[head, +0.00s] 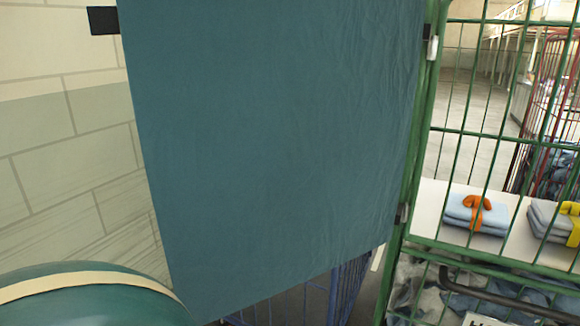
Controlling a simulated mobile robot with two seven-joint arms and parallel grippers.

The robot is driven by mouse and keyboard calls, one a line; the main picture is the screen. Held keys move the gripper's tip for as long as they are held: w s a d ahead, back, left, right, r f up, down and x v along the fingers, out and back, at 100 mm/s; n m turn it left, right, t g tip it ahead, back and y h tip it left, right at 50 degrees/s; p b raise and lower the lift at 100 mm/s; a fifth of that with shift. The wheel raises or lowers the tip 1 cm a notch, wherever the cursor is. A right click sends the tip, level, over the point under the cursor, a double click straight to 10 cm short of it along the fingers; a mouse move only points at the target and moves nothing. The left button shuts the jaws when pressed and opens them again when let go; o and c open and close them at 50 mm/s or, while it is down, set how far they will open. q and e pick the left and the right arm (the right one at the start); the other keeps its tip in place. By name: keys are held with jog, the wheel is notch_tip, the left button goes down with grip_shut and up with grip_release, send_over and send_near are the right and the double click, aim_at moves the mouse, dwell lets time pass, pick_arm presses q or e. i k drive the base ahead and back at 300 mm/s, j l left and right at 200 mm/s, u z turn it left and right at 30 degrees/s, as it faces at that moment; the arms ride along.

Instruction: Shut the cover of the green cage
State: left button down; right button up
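The cover (270,150) is a large flat teal sheet that fills the middle of the head view. Its right edge runs along a post of the green cage (412,170), and it stands out to the left of the cage. A black tab (103,20) shows at its upper left edge. Its top is out of frame. The cage's green wire bars show at the right, and folded bags are visible through them. Neither of my grippers is in view.
A blue cage (335,295) stands behind the cover's lower edge. Inside the green cage lie blue folded bags with an orange strap (476,212) and grey ones with a yellow strap (560,222). A block wall (60,130) is at left. A red cage (553,110) stands behind.

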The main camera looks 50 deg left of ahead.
aim_at(274, 135)
jog(key=k+j+z, duration=0.15)
jog(key=j, duration=0.3)
jog(key=k+j+z, duration=0.15)
jog(key=k+j, duration=0.25)
jog(key=j+z, duration=0.1)
jog(key=j, duration=0.25)
jog(key=k+j+z, duration=0.1)
jog(key=j, duration=0.25)
jog(key=k+j+z, duration=0.15)
jog(key=j, duration=0.2)
jog(key=i+j+z, duration=0.1)
jog(key=j, duration=0.45)
jog(key=i+j+z, duration=0.15)
jog(key=j, duration=0.35)
